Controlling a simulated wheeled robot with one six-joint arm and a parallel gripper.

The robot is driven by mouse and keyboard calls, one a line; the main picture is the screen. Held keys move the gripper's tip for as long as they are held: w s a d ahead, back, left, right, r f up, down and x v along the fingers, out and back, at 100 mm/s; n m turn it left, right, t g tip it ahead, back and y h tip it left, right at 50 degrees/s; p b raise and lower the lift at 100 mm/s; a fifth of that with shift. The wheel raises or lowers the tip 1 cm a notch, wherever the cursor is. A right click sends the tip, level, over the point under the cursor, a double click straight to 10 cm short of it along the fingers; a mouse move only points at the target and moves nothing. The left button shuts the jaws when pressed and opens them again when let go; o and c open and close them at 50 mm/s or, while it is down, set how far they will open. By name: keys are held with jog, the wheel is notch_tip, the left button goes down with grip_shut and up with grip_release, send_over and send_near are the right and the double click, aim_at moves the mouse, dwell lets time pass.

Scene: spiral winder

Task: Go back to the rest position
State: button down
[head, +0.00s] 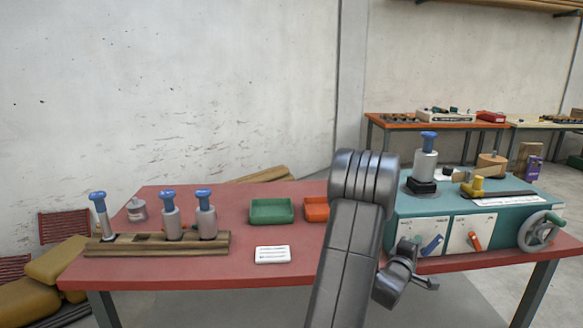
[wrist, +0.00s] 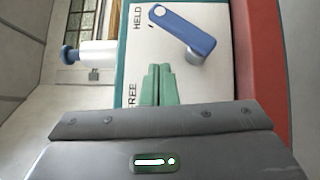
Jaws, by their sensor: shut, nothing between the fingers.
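My gripper (head: 428,283) hangs low in front of the teal machine (head: 405,205) at the table's right. In the wrist view its two green fingers (wrist: 160,68) lie together, shut and empty. Ahead of them is the white panel (wrist: 150,45) marked HELD and FREE, with a blue lever (wrist: 182,28) whose free end lies nearer HELD. The fingers look apart from the lever. The lever also shows in the head view (head: 433,244), beside an orange lever (head: 475,240). My arm hides part of the machine's left side.
A blue-topped cylinder (head: 427,160) stands on the machine, with a handwheel (head: 541,231) at its right. On the red table (head: 200,275) are a wooden rack (head: 150,248) with blue-topped cylinders, a green tray (head: 271,220), an orange tray (head: 316,217) and a white card (head: 272,255).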

jog(key=shift+s+a+f+n+t+h+b, duration=0.3)
jog(key=shift+f+n+h+b, duration=0.1)
jog(key=shift+h, duration=0.1)
jog(key=shift+r, duration=0.1)
